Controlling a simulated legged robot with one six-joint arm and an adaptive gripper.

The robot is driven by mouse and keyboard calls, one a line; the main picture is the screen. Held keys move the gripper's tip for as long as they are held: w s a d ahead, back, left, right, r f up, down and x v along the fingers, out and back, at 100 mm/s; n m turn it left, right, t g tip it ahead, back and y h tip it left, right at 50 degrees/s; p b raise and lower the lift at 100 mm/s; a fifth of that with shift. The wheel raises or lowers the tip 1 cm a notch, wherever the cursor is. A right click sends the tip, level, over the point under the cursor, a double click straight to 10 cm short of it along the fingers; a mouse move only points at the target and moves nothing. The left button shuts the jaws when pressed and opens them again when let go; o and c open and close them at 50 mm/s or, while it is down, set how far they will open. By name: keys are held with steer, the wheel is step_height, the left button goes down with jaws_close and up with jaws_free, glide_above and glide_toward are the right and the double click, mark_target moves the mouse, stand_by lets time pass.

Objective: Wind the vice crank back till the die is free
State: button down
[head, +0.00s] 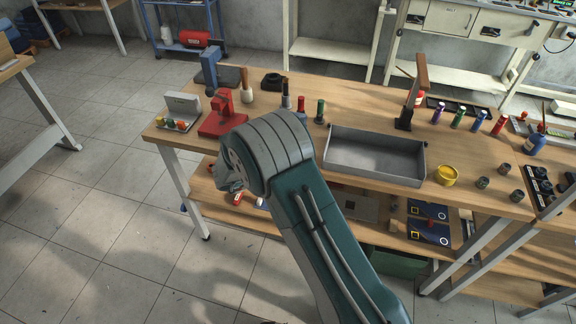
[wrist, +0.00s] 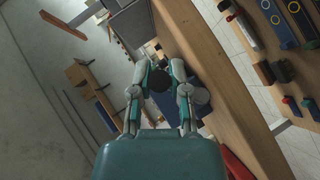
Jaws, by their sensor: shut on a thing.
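My gripper (wrist: 163,72) is shut on a dark round knob (wrist: 159,80), which sits between its two fingers in the wrist view; I take it for the crank's handle. A blue part (wrist: 191,108) shows behind the right finger; I cannot tell if it belongs to the vice. In the head view my arm's grey joint hides the gripper and the knob. A red device (head: 222,117) and a blue upright device (head: 209,72) stand at the bench's left end; I cannot tell which is the vice. I cannot make out the die.
The wooden bench (head: 283,84) also holds a grey open tray (head: 374,158), a yellow round tin (head: 447,175) and several coloured cylinders. A small grey stand (head: 183,104) is near its left edge. A lower shelf carries blue plates (head: 430,222). Tiled floor is clear on the left.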

steer(key=shift+w+a, duration=0.1)
steer(key=shift+a, duration=0.05)
stand_by(0.3)
steer(key=c, duration=0.6)
jaws_free()
steer(key=shift+f, duration=0.1)
steer(key=shift+a, duration=0.1)
steer(key=v, duration=1.2)
steer(key=shift+a+f, duration=0.1)
steer(key=shift+f, duration=0.05)
